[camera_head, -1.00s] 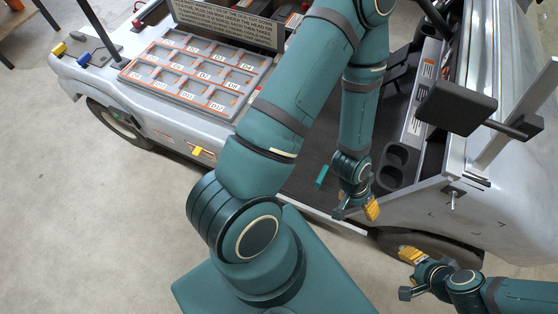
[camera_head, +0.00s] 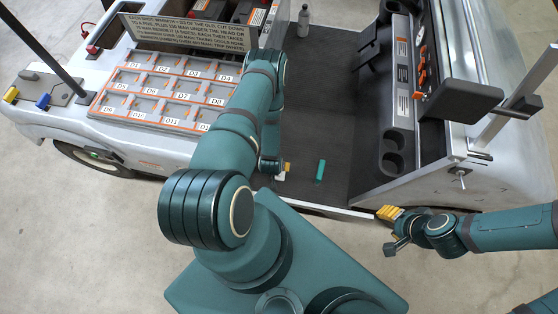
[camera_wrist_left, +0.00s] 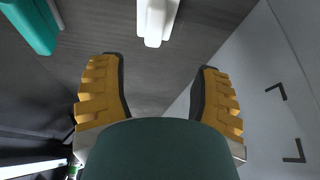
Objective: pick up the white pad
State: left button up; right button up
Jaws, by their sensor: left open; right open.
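The white pad (camera_head: 281,176) is a small pale piece on the dark cart floor, partly hidden by my left gripper in the head view. In the left wrist view a white piece (camera_wrist_left: 156,20), apparently the pad, shows at the top middle, beyond the fingertips. My left gripper (camera_head: 288,168) is just above or beside it. In the left wrist view the left gripper (camera_wrist_left: 160,68) is open, with nothing between its yellow fingers. My right gripper (camera_head: 388,213) is open and empty outside the cart's near edge.
A teal block (camera_head: 320,171) lies on the cart floor just right of the pad. A grey tray with labelled compartments (camera_head: 130,111) stands at left. A console with cup holders (camera_head: 393,150) borders the floor at right. A bottle (camera_head: 303,20) stands at the back.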

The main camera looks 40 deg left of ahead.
pick_arm(q)
jog(key=b+x, duration=0.1)
jog(key=x, duration=0.5)
jog(key=shift+d+b, duration=0.15)
jog(key=shift+b, duration=0.15)
jog(key=f+b, duration=0.1)
jog(key=f, duration=0.1)
jog(key=w+f, duration=0.1)
jog(key=f, duration=0.1)
jog(key=shift+d+b, duration=0.15)
jog(key=shift+b, duration=0.25)
jog(key=shift+w+f, duration=0.2)
jog(key=shift+f, duration=0.35)
grip_shut()
